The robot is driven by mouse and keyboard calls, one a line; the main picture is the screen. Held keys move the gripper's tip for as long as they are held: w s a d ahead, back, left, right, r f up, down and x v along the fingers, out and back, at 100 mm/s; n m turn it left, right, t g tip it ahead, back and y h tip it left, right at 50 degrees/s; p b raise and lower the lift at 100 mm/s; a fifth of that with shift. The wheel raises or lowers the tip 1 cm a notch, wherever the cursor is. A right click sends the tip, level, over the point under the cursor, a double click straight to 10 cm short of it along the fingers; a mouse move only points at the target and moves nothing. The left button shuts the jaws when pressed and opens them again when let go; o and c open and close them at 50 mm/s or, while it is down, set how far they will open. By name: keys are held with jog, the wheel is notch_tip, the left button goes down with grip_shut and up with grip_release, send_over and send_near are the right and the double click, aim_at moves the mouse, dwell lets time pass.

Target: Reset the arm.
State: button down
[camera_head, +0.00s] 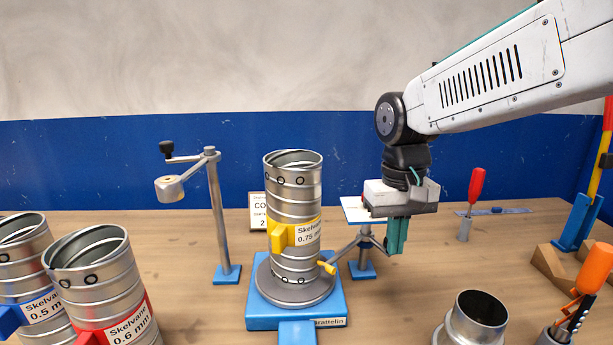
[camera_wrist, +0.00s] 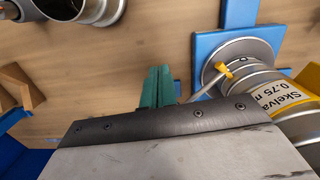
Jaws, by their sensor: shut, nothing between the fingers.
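My gripper (camera_head: 396,236) hangs fingers down from the arm at the right of the head view. Its green fingers are shut with nothing between them. They also show in the wrist view (camera_wrist: 158,88), above the table. Just left of the gripper stands a spiral duct (camera_head: 294,205) with a yellow band and a label reading 0.75. It is upright on a grey turntable (camera_head: 296,285) with a blue base. The duct also shows in the wrist view (camera_wrist: 265,95). A thin metal arm with a yellow tip (camera_head: 327,268) reaches to the duct's foot, close to the gripper.
Ducts marked 0.6 (camera_head: 105,290) and 0.5 (camera_head: 30,275) stand front left. A crank post (camera_head: 218,220) stands behind them. A short metal pipe (camera_head: 475,318), an orange-handled tool (camera_head: 590,275) and a red screwdriver (camera_head: 475,190) are at right. A blue wall (camera_head: 100,160) closes the back.

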jog(key=s+d+t, duration=0.1)
jog(key=s+d, duration=0.3)
jog(key=s, duration=0.5)
jog(key=s+d+m+t, duration=0.1)
jog(key=s+d, duration=0.3)
jog(key=s, duration=0.6)
jog(key=shift+d+f, duration=0.25)
